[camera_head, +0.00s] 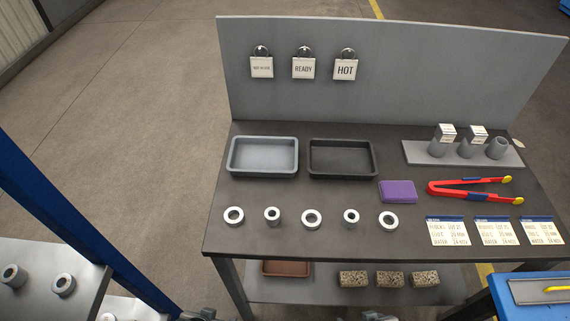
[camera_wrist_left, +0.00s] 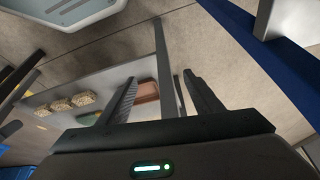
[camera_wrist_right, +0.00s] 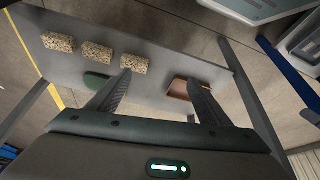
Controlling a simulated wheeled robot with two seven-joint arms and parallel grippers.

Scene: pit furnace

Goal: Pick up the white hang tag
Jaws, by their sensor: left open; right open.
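Three white hang tags hang on dark rings from the grey back panel: a small-print tag (camera_head: 261,68), a READY tag (camera_head: 303,69) and a HOT tag (camera_head: 344,70). A small pale piece (camera_head: 518,145) lies at the right end of the grey holder; I cannot tell if it is a tag. My left gripper (camera_wrist_left: 160,80) is open and empty, and so is my right gripper (camera_wrist_right: 162,78). Both are low in front of the bench, far from the tags. No hang tag shows in either wrist view.
The bench (camera_head: 290,243) carries a grey tray (camera_head: 264,172), a black tray (camera_head: 343,174), several metal rings, a purple block (camera_head: 397,191), red tongs (camera_head: 465,187), printed cards and a holder (camera_head: 420,155) with cylinders. Speckled blocks (camera_wrist_right: 97,52) lie on its lower shelf. A blue post (camera_head: 75,220) stands left.

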